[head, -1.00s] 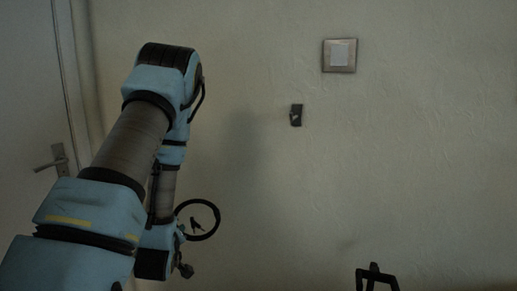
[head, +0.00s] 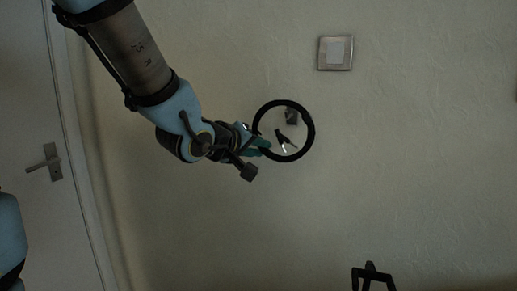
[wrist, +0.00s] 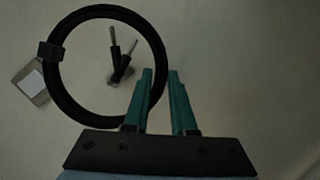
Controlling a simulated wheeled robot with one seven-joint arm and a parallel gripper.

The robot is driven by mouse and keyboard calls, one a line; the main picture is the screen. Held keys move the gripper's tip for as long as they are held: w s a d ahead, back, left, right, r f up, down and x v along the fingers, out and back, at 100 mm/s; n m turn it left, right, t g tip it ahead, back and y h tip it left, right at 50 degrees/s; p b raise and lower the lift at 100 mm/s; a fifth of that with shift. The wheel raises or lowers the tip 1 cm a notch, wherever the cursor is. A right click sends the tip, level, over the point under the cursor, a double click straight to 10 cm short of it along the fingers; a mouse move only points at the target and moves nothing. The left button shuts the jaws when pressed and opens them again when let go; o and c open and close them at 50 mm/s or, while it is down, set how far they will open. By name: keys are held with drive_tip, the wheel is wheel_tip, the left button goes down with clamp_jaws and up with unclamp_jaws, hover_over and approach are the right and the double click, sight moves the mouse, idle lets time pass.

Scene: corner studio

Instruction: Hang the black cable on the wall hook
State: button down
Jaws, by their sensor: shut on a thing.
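The black cable is a coiled ring (head: 312,131) with two loose plug ends (head: 285,139) inside it. My gripper (head: 264,146) is shut on the ring's left side in the head view and holds it up before the wall. The dark wall hook (head: 292,114) shows through the upper part of the ring's opening; the head view does not tell how far behind the ring it is. In the wrist view the ring (wrist: 75,106) runs to my fingers (wrist: 160,75). A dark block (wrist: 50,51) overlaps the ring there; I cannot tell whether it is the hook or a band.
A light switch (head: 335,53) is on the wall above and right of the hook; it also shows in the wrist view (wrist: 32,85). A door with a handle (head: 50,163) is at the left. A black frame-like object (head: 371,279) stands at the bottom right.

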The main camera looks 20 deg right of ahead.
drive_tip(key=shift+w+d+r+p, duration=0.1)
drive_tip(key=shift+w+d+p, duration=0.45)
drive_tip(key=shift+p, duration=1.95)
drive_tip(key=shift+w+d+p, duration=0.2)
drive_tip(key=shift+p, duration=2.2)
drive_tip(key=shift+w, duration=0.1)
drive_tip(key=shift+w+a+x, duration=0.2)
drive_tip(key=shift+w+x, duration=0.05)
drive_tip(key=shift+x, duration=1.4)
drive_tip(key=shift+w+a+x, duration=0.15)
drive_tip(key=shift+w+x, duration=0.1)
drive_tip(key=shift+x, duration=1.4)
drive_tip(key=shift+w+a+x, duration=0.2)
drive_tip(key=shift+w+x, duration=0.1)
drive_tip(key=shift+x, duration=1.4)
drive_tip(key=shift+b, duration=0.3)
drive_tip(key=c, duration=0.7)
unclamp_jaws()
drive_tip(key=shift+o, duration=0.2)
